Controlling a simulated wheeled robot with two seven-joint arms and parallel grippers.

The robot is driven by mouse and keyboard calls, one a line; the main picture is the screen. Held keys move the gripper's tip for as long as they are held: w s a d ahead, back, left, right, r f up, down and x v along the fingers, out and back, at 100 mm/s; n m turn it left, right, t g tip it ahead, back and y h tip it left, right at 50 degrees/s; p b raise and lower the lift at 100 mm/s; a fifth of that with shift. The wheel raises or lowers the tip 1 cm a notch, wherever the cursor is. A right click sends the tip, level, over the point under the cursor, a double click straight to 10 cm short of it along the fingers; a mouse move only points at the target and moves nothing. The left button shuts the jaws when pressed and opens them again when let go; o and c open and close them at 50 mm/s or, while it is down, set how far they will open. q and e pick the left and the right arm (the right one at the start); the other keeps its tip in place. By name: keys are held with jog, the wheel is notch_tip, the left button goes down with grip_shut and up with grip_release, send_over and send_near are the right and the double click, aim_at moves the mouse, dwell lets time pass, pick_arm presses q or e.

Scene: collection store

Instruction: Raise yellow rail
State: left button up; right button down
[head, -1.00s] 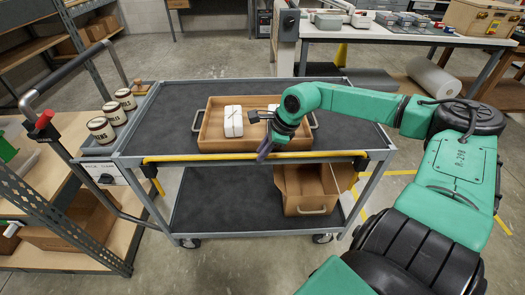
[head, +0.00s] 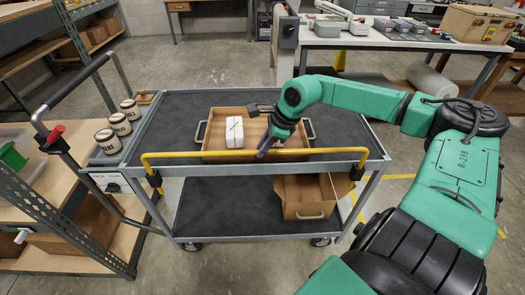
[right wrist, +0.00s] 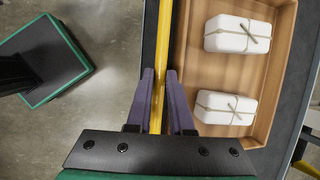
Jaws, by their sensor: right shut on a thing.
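The yellow rail (head: 205,154) runs along the near edge of the cart's top shelf (head: 345,130). It stands a little above the edge, its ends bending down to dark brackets (head: 153,178) at both corners. My right gripper (head: 266,150) reaches over the top shelf and is shut on the rail right of its middle. In the right wrist view the rail (right wrist: 163,40) passes between the two purple fingers (right wrist: 160,85). My left gripper is not in view.
A wooden tray (right wrist: 262,15) behind the rail holds two white tied parcels, upper (right wrist: 238,34) and lower (right wrist: 226,108). A cardboard box (head: 303,198) sits on the lower shelf. Several labelled jars (head: 121,124) stand at the cart's left end. Open floor lies in front.

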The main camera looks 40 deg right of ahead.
notch_tip(320, 180, up, 8)
jog(key=p, duration=0.2)
jog(key=shift+p, duration=0.35)
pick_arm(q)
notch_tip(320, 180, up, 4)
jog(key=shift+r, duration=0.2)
pick_arm(e)
jog(key=shift+w, duration=0.15)
jog(key=c, duration=0.8)
grip_release()
